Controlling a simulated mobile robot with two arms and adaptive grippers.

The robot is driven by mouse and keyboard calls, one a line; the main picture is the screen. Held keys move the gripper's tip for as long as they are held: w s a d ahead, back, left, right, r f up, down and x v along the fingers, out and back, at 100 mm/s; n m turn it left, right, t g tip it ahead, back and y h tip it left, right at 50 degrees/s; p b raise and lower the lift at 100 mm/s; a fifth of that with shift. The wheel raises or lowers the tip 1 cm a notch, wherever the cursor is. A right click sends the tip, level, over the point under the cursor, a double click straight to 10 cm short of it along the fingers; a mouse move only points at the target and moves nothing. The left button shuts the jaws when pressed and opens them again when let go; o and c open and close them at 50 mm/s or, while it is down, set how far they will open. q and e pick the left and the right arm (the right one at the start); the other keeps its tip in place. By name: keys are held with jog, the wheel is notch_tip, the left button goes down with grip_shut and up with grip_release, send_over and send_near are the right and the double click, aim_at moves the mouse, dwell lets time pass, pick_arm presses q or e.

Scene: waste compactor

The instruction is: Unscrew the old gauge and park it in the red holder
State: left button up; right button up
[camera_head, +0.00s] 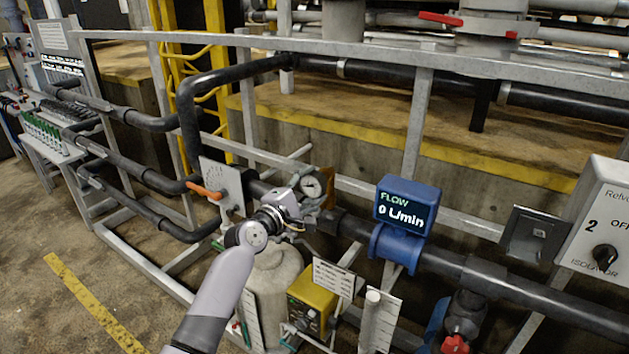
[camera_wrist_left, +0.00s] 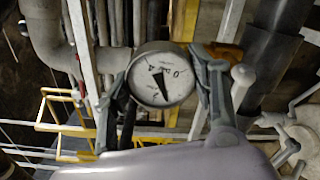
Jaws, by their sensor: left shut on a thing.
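The gauge (camera_head: 312,187) has a round white dial with a dark needle and sits by the dark pipe in the middle of the head view. In the left wrist view the gauge (camera_wrist_left: 163,80) lies between the two grey fingers, dial facing the camera. My left gripper (camera_head: 305,181) is shut on it, one finger on each side. Whether its thread is still in a fitting is hidden. I cannot make out a red holder for certain; an orange-brown piece (camera_head: 328,190) shows just behind the gauge. My right gripper is not in view.
A blue flow meter (camera_head: 407,205) reading 0 L/min stands right of the gauge on the pipe. A plate with an orange lever (camera_head: 204,190) is to the left. A grey tank (camera_head: 272,280) and a yellow box (camera_head: 312,302) stand below. Grey rails (camera_head: 417,125) run behind.

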pick_arm(q)
jog(key=shift+r+n+p, duration=0.15)
jog(key=shift+n+p, duration=0.8)
jog(key=shift+n, duration=0.05)
jog(key=n, duration=0.3)
jog(key=o, duration=1.2)
jog(key=shift+o, duration=0.2)
jog(key=shift+f, duration=0.2)
jog(key=shift+c, duration=0.3)
